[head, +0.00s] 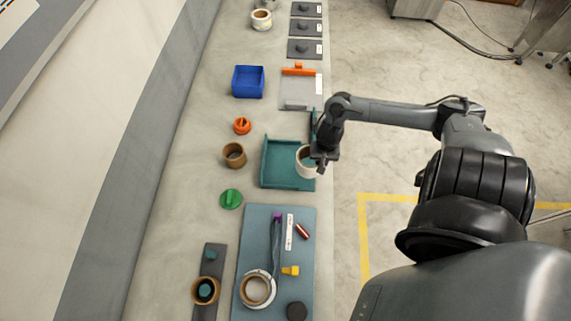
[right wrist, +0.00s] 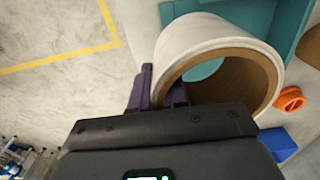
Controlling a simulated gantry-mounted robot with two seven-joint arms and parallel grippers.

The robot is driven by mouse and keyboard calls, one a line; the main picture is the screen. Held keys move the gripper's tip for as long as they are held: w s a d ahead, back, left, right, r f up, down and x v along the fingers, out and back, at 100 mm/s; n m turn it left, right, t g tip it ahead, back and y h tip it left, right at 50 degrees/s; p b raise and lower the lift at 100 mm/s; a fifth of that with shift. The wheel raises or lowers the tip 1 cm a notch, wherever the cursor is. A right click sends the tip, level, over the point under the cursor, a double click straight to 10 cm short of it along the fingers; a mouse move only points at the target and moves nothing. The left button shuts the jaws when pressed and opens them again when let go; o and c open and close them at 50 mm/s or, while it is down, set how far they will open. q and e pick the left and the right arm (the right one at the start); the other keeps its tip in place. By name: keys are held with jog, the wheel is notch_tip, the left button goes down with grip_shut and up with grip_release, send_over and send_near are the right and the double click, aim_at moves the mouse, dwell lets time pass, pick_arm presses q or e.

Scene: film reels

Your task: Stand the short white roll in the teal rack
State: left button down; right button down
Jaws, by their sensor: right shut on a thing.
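The short white roll (head: 302,170) has a white outside and a brown core. In the head view it is at the right end of the teal rack (head: 277,164). My right gripper (head: 321,160) is at the roll's right side, shut on its wall. In the right wrist view the roll (right wrist: 190,38) fills the upper middle, its open end facing the camera, with the gripper's dark fingers (right wrist: 163,92) at its left edge. Teal rack surface (right wrist: 250,14) shows behind it. Whether the roll touches the rack floor is unclear. My left gripper is not in view.
A brown roll (head: 234,155), an orange piece (head: 242,125) and a green disc (head: 230,199) lie left of the rack. A blue bin (head: 248,82) is farther up. A blue-grey mat (head: 262,222) with several items is below. Open floor is to the right.

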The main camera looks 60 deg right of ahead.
jog(key=shift+s+d+f, duration=0.1)
jog(key=shift+d+f, duration=0.15)
jog(key=shift+f, duration=0.1)
jog(key=w+f+b, duration=0.1)
jog(key=w+f, duration=0.1)
jog(key=w, duration=0.1)
jog(key=w+f+b, duration=0.1)
jog(key=w+f, duration=0.1)
jog(key=w, duration=0.2)
jog(key=w+d+f+b, duration=0.1)
jog(key=w+f, duration=0.1)
jog(key=w, duration=0.1)
jog(key=shift+w+f, duration=0.2)
jog(key=shift+w, duration=0.15)
jog(key=shift+f+b, duration=0.45)
jog(key=shift+f, duration=1.6)
jog(key=c, duration=1.1)
grip_release()
jog(key=shift+f, duration=0.1)
jog(key=shift+c, duration=0.2)
